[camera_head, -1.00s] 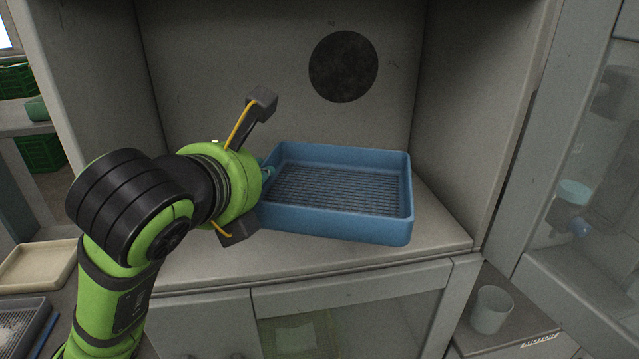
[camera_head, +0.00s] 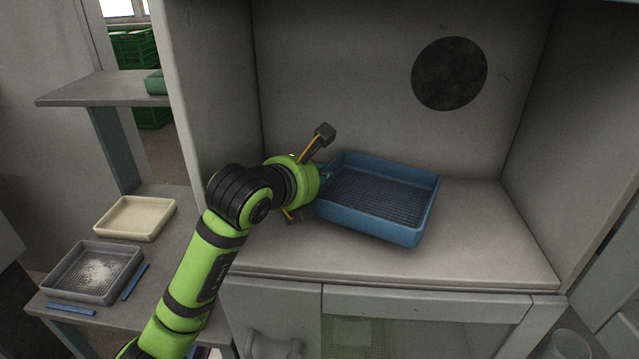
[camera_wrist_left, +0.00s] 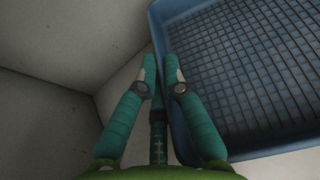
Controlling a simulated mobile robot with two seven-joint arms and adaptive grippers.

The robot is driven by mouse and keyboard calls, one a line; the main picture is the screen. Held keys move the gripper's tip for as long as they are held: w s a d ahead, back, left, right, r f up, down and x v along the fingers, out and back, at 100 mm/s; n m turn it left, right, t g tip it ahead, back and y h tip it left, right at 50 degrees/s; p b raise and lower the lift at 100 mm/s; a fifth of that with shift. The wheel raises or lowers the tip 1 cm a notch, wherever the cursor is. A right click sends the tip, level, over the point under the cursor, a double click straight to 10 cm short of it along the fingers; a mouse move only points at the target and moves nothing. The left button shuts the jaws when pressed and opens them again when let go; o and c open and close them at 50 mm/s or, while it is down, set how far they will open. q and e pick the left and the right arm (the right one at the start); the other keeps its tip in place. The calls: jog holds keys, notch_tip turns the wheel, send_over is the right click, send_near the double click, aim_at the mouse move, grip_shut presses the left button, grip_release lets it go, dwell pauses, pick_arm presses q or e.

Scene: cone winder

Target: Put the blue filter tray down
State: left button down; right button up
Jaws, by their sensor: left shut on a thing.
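The blue filter tray (camera_head: 405,232) has a gridded floor and is inside the grey cabinet bay, over its shelf. It looks about level and empty. My left gripper (camera_head: 322,178) is at the tray's left side, shut on its wall. In the left wrist view the two teal fingers (camera_wrist_left: 161,62) close together at the tray's near wall, and the tray (camera_wrist_left: 185,140) extends to the right. Whether the tray's underside touches the shelf I cannot tell. My right gripper is not in view.
The bay's shelf (camera_head: 490,255) is bare to the right of the tray. The bay's side walls and back wall, with a black disc (camera_head: 449,73), enclose it. On a side table at left are a cream tray (camera_head: 135,232) and a grey tray (camera_head: 70,290) with white material.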

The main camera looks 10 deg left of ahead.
pick_arm(q)
notch_tip(320, 180, down, 3)
jog(key=shift+p, duration=0.35)
jog(key=c, duration=1.8)
grip_release()
jog(key=shift+f, duration=0.2)
jog(key=o, duration=0.4)
jog(key=shift+o, duration=0.2)
jog(key=shift+r, duration=0.1)
jog(key=shift+r, duration=0.1)
jog(key=b+v, duration=0.2)
jog(key=v, duration=0.9)
jog(key=shift+s+a+r, duration=0.15)
jog(key=shift+s+r, duration=0.1)
jog(key=shift+s, duration=0.2)
